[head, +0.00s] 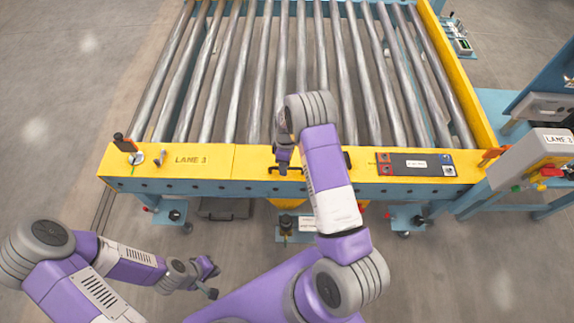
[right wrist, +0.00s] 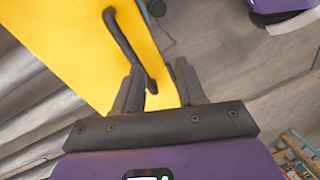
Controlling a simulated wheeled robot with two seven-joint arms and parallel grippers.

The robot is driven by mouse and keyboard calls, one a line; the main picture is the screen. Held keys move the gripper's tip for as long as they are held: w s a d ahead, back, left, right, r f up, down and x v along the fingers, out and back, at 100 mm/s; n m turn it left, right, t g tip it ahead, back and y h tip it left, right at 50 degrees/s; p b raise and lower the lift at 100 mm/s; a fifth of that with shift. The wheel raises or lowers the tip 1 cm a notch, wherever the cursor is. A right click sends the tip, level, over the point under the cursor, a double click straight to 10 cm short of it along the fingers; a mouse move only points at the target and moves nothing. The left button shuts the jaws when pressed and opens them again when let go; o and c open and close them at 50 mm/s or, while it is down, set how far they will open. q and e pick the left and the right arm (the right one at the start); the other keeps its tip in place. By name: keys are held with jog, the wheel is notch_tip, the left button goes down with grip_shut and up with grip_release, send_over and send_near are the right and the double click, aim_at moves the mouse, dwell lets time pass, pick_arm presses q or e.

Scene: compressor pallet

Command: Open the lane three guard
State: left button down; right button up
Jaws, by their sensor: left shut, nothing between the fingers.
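The yellow guard beam (head: 252,160) runs across the front end of the lane three rollers, lying flat. "LANE 3" is printed on its left part, and a seam shows right of the lettering. A black bar handle (head: 285,170) sits on the beam; it also shows in the right wrist view (right wrist: 128,45). My right gripper (head: 284,162) is at this handle. In the right wrist view its fingers (right wrist: 160,90) are apart, with the handle's near end between them, closer to the left finger. My left gripper (head: 212,280) is shut and empty, low in front of the conveyor.
Steel rollers (head: 270,75) fill the conveyor behind the beam. A black-handled latch (head: 124,143) stands at the beam's left end. A dark panel (head: 415,164) lies on its right part. A grey "LANE 3" control box (head: 535,160) stands at right. Floor at front left is clear.

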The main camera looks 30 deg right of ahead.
jog(key=w+d+r+n, duration=0.3)
jog(key=f+b, duration=0.1)
jog(key=f, duration=0.3)
jog(key=s+a+f+b, duration=0.1)
jog(key=f, duration=0.1)
jog(key=shift+f+b, duration=0.3)
jog(key=shift+f, duration=0.05)
jog(key=shift+c, duration=0.2)
grip_shut()
